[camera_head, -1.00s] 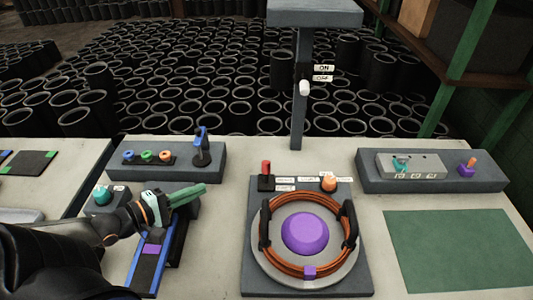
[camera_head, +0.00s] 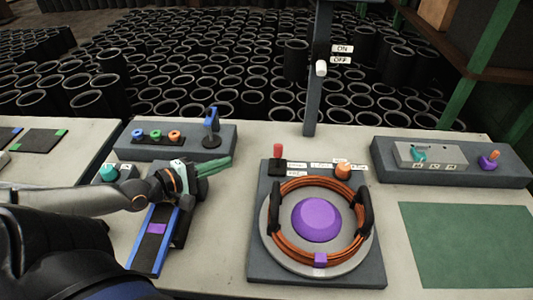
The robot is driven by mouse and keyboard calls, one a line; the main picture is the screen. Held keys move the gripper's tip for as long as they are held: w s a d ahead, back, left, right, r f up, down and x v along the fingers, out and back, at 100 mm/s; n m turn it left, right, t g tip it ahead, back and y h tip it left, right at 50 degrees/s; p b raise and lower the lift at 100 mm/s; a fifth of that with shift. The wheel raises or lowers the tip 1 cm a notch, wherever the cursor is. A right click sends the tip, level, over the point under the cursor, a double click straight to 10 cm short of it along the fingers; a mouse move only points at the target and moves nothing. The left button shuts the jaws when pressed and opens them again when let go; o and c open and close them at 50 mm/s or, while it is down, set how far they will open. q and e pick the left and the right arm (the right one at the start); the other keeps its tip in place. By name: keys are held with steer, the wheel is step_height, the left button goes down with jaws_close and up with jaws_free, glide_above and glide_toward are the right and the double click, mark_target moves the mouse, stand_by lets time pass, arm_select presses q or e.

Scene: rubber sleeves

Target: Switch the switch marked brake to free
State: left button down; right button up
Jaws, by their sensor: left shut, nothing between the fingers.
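A red lever switch (camera_head: 278,153) stands upright on a black base at the back left of a dark panel (camera_head: 261,264). Small white labels (camera_head: 297,166) lie beside it; their print is too small to read, so I cannot tell which control is marked brake. An orange knob (camera_head: 343,170) sits at the panel's back right. My left gripper (camera_head: 217,166), with green fingers, is shut and empty. It is left of the red lever, apart from it, and points right. My right gripper is not in view.
An orange cable coil (camera_head: 283,239) surrounds a purple dome (camera_head: 317,220) on the panel. A blue lever (camera_head: 211,121) stands on a grey box behind my gripper. A post (camera_head: 313,105) carries a white switch (camera_head: 321,68) marked ON and OFF. A green mat (camera_head: 468,245) lies at right.

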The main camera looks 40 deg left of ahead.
mark_target(278, 157)
arm_select(q)
steer(key=shift+x, duration=7.5)
steer(key=shift+d, duration=0.1)
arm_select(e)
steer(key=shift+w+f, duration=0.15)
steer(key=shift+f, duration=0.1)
